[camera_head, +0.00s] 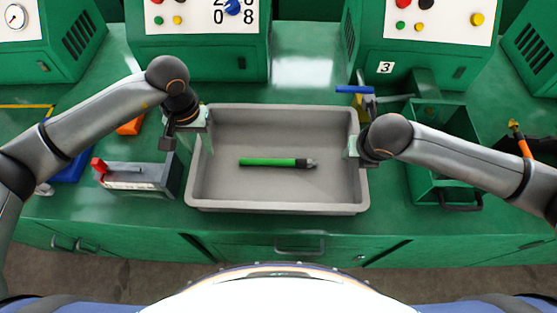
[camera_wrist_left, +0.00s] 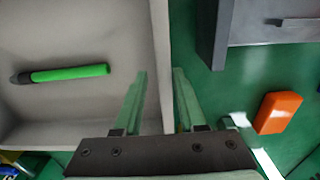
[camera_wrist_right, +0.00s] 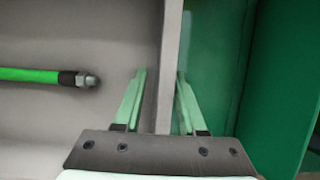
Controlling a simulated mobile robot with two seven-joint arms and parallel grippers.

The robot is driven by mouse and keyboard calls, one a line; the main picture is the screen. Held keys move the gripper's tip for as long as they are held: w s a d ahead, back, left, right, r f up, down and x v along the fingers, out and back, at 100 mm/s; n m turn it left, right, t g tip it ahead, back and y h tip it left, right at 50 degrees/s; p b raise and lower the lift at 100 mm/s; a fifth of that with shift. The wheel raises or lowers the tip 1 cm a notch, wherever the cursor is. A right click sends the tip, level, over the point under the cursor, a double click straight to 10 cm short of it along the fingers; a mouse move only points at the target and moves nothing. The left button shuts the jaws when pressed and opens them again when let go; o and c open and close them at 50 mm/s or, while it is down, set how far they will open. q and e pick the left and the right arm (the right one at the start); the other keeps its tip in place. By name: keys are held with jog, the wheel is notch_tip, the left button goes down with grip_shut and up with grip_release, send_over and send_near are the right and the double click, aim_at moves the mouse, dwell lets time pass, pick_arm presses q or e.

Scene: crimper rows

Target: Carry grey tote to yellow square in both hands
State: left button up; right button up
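The grey tote (camera_head: 277,208) sits on the green bench in front of me, with a green and black stick-like tool (camera_head: 275,162) lying in it. My left gripper (camera_head: 205,135) is at its left wall; in the left wrist view the fingers (camera_wrist_left: 160,75) stand open on either side of the wall. My right gripper (camera_head: 352,147) is at the right wall; in the right wrist view its fingers (camera_wrist_right: 161,75) also straddle the wall, with a gap showing on the inner side. A yellow line (camera_head: 28,106) shows at the far left, partly hidden by my left arm.
A grey and red tool box (camera_head: 135,178) stands close to the tote's left, near an orange block (camera_head: 131,126). A green bin (camera_head: 425,188) stands to the right, with a blue-handled item (camera_head: 355,90) behind the tote's right corner. Green control machines (camera_head: 200,60) line the back.

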pick_arm(q)
jog(key=shift+f, duration=0.75)
pick_arm(e)
jog(key=shift+w+f, duration=0.3)
jog(key=shift+f, duration=0.35)
pick_arm(q)
grip_shut()
pick_arm(e)
grip_shut()
pick_arm(q)
jog(key=shift+r, duration=0.1)
